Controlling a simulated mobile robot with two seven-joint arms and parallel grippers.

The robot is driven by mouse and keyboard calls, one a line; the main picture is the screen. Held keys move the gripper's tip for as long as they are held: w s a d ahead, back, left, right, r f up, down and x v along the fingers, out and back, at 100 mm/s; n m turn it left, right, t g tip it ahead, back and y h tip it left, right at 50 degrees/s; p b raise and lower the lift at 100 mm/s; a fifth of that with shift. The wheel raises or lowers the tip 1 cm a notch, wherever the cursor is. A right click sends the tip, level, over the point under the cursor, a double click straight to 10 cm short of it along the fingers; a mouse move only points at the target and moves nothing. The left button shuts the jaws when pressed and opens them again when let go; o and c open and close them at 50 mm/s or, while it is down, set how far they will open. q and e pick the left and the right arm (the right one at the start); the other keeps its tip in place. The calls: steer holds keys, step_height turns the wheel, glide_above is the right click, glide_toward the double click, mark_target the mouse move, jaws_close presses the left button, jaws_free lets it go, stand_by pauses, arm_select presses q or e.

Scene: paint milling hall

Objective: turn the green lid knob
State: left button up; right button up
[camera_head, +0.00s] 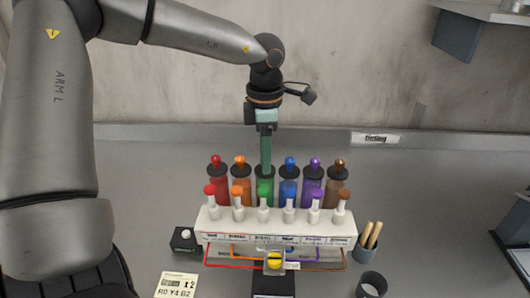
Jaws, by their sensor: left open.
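The green canister (265,189) stands third from the left in the back row of coloured canisters. Its lid knob is hidden behind the fingers of my left gripper (265,168), which points straight down over the canister's dark lid. The gripper is open, with its fingertips at lid height. I cannot tell whether the fingers touch the knob. My right gripper is not in view.
Red (216,162), orange (239,162), blue (290,163), purple (315,165) and brown (340,166) knobs flank the green one closely. A white rack (275,226) with several nozzles stands in front. A tool cup (367,246) and dark cup (371,284) stand right.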

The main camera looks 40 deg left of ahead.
arm_select(q)
jaws_close()
stand_by(0.3)
stand_by(0.5)
steer(key=shift+m+b, duration=0.5)
steer(key=shift+m, duration=1.4)
steer(key=m, duration=0.3)
steer(key=shift+b, duration=0.4)
steer(key=shift+m, duration=1.5)
